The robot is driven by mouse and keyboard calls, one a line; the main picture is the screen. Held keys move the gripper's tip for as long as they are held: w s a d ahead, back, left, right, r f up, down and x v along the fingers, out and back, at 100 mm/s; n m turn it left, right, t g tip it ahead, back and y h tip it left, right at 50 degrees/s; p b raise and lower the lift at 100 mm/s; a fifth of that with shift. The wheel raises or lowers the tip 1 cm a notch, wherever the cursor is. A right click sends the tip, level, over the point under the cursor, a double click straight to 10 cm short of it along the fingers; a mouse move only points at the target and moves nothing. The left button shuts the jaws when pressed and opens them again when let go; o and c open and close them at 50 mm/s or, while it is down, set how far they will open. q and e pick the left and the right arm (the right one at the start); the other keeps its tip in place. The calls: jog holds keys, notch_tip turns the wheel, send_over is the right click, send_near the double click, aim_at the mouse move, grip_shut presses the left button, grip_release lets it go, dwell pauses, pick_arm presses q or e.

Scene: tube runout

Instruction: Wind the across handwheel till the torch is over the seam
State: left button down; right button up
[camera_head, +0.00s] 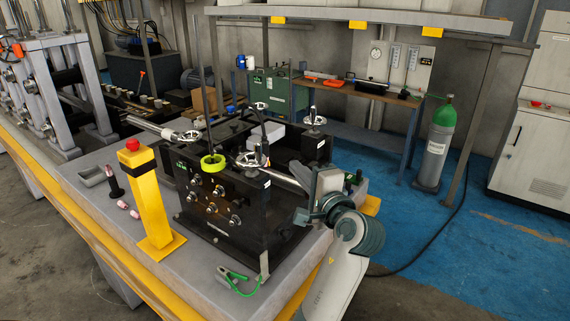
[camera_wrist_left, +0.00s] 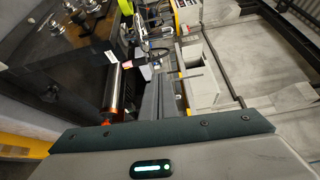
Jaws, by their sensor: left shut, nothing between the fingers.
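A dark stand (camera_head: 235,200) carries several small chrome handwheels, one at its near side (camera_head: 250,160) and one at its right rear (camera_head: 313,120). I cannot tell which is the across handwheel. A bright yellow-green ring (camera_head: 212,162) sits on the stand's top. A shiny tube (camera_head: 150,126) runs in from the left. The torch and the seam cannot be made out.
A yellow post with a red button (camera_head: 132,145) stands on the bench left of the stand. A green clamp with a cable (camera_head: 233,275) lies at the bench's front. A green-topped gas cylinder (camera_head: 436,145) stands on open blue floor at right.

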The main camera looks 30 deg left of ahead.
aim_at(252, 165)
pick_arm(q)
jog(key=w+a+p, duration=0.1)
jog(key=a+p, duration=0.6)
jog(key=a, duration=0.2)
jog(key=shift+w, duration=0.4)
jog(key=shift+w, duration=0.1)
dwell(0.4)
